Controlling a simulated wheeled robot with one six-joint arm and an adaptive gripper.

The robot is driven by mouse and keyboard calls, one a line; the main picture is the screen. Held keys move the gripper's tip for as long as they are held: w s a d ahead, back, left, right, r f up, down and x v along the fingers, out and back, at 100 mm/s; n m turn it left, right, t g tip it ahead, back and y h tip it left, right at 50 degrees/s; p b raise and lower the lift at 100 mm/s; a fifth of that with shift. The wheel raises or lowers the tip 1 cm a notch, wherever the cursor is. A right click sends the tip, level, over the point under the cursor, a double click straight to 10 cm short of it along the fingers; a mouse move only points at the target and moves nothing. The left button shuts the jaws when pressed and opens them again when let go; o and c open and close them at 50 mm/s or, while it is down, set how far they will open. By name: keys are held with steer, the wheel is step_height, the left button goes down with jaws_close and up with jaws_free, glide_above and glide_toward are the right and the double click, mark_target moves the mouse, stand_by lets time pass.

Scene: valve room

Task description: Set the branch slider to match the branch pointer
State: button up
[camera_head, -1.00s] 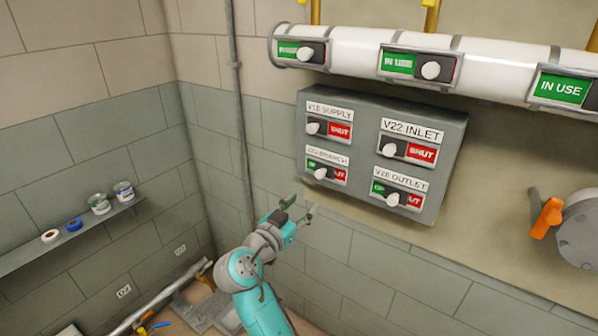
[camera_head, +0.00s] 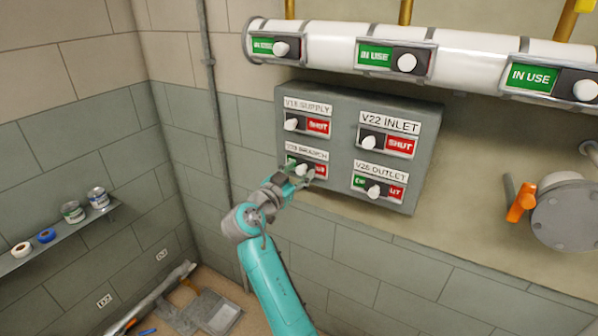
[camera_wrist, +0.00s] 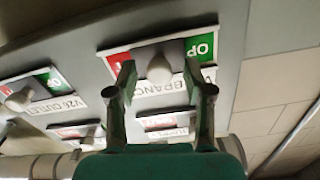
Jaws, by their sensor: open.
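The grey valve panel (camera_head: 430,165) carries labelled sliders with white knobs. The branch slider (camera_head: 320,172) is at its lower left; its white knob (camera_head: 301,170) sits near the middle, with green to the left and red to the right. My gripper (camera_head: 298,180) is open at this slider. In the wrist view, turned upside down, the knob (camera_wrist: 159,70) shows between the two open fingers of my gripper (camera_wrist: 161,84); whether they touch it I cannot tell. The label reads "BRANCH" (camera_wrist: 180,92), partly hidden by the fingers. I cannot identify a branch pointer.
V18 supply (camera_head: 318,126) is above, V22 inlet (camera_head: 400,146) upper right, V28 outlet (camera_head: 394,191) lower right. A white pipe (camera_head: 330,45) with "IN USE" sliders runs above. An orange handle (camera_head: 521,203) on a grey round fitting (camera_head: 570,215) stands at right.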

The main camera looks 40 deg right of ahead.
mark_target(318, 168)
steer(key=shift+w+d, duration=0.1)
steer(key=shift+d, duration=0.2)
jaws_close()
steer(key=shift+s+d, duration=0.3)
steer(key=shift+s, duration=0.5)
steer(key=shift+s+d, duration=0.3)
steer(key=shift+s, duration=0.5)
jaws_free()
steer(key=shift+s, duration=0.1)
steer(key=shift+a, duration=0.1)
